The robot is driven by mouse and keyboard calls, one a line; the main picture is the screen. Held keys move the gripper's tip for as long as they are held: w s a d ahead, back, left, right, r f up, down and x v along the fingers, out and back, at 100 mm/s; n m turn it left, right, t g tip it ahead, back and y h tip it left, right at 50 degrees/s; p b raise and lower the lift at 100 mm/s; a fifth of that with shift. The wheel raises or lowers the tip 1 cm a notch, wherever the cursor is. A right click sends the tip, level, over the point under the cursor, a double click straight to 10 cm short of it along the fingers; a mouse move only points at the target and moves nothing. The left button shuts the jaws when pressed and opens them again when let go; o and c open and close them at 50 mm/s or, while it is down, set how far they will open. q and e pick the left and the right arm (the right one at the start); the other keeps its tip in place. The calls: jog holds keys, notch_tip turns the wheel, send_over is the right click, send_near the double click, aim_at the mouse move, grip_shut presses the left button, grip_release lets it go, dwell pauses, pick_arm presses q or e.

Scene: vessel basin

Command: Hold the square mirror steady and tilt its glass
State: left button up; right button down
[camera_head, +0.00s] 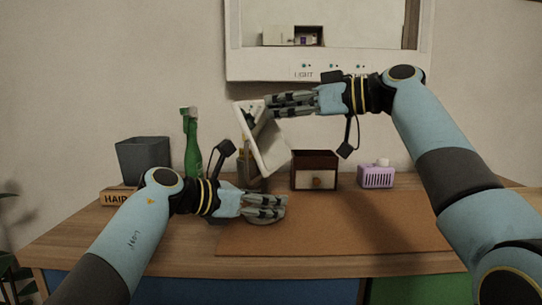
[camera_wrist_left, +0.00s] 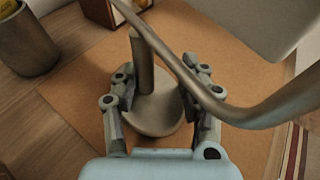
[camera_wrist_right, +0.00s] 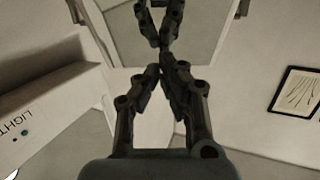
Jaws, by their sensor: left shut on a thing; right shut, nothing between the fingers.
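The square mirror (camera_head: 272,150) with its pale frame leans at a slant above the desk in the head view. Its glass (camera_wrist_right: 205,35) fills the top of the right wrist view and reflects my right gripper. My left gripper (camera_head: 272,207) is shut on the mirror's stand, low down. The left wrist view shows its fingers on either side of the stand's round base (camera_wrist_left: 155,112) and post, with the curved metal arm crossing above. My right gripper (camera_head: 272,105) is shut and empty at the mirror's upper part. I cannot tell whether its fingertips touch the glass.
A grey cup (camera_wrist_left: 25,45) is near the stand. A wall cabinet (camera_head: 330,70) hangs above.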

pick_arm(q)
jog(key=shift+f, duration=0.2)
pick_arm(e)
jog(key=shift+f+v, duration=0.15)
jog(key=shift+v, duration=0.95)
jog(key=shift+f+v, duration=0.15)
jog(key=shift+v, duration=0.95)
pick_arm(q)
jog(key=o, duration=0.9)
jog(key=shift+r, duration=0.1)
jog(key=shift+o, duration=0.2)
jog(key=v, duration=1.2)
